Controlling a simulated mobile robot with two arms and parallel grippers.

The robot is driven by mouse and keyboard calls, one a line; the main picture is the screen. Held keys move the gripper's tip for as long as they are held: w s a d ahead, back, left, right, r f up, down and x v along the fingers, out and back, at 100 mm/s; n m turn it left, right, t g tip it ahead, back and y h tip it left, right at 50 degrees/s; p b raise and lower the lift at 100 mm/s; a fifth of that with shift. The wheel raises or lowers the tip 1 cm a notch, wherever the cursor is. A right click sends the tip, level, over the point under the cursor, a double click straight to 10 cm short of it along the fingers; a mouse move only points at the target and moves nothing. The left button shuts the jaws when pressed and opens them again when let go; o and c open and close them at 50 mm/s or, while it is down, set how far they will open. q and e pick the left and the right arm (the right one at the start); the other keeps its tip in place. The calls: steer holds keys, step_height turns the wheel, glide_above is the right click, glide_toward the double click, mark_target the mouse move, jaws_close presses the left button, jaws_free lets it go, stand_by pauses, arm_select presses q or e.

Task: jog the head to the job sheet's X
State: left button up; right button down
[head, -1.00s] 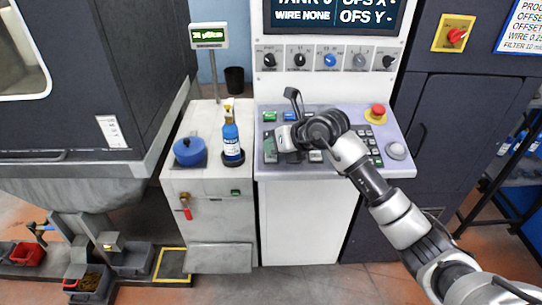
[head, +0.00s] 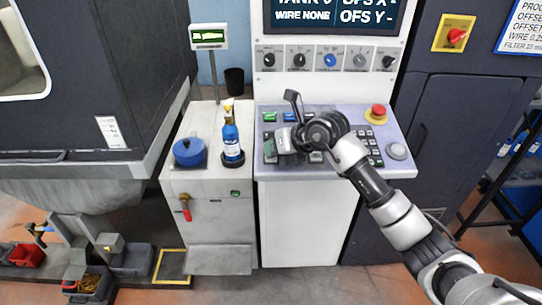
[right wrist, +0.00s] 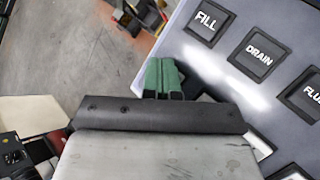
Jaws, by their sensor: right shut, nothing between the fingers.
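My right gripper (head: 271,153) is over the left part of the sloped control panel (head: 270,172). Its green fingertips (right wrist: 163,78) are together and empty in the right wrist view. They are beside the FILL (right wrist: 206,22), DRAIN (right wrist: 258,54) and FLUSH keys; I cannot tell whether they touch the panel. The screen (head: 335,14) above reads WIRE NONE, OFS X and OFS Y with a dash. A sheet (head: 523,25) at the upper right has lines on offsets, wire and filter, cut off by the picture edge. My left gripper is out of view.
A red emergency button (head: 377,112) and a round pale knob (head: 396,151) are on the panel's right. A blue bottle (head: 231,140) and a blue lidded pot (head: 189,152) stand on the cabinet to the left. Several selector knobs (head: 330,60) line the panel below the screen.

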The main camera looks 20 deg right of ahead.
steer(key=shift+s+r+p, duration=0.15)
steer(key=shift+r+p, duration=0.35)
steer(key=shift+r, duration=0.25)
steer(key=r+p, duration=0.1)
steer(key=r, duration=0.1)
steer(key=s+r+p, duration=0.1)
steer(key=r+p, duration=0.1)
steer(key=r, duration=0.1)
steer(key=shift+a, duration=0.2)
steer(key=shift+f, duration=0.1)
stand_by(0.4)
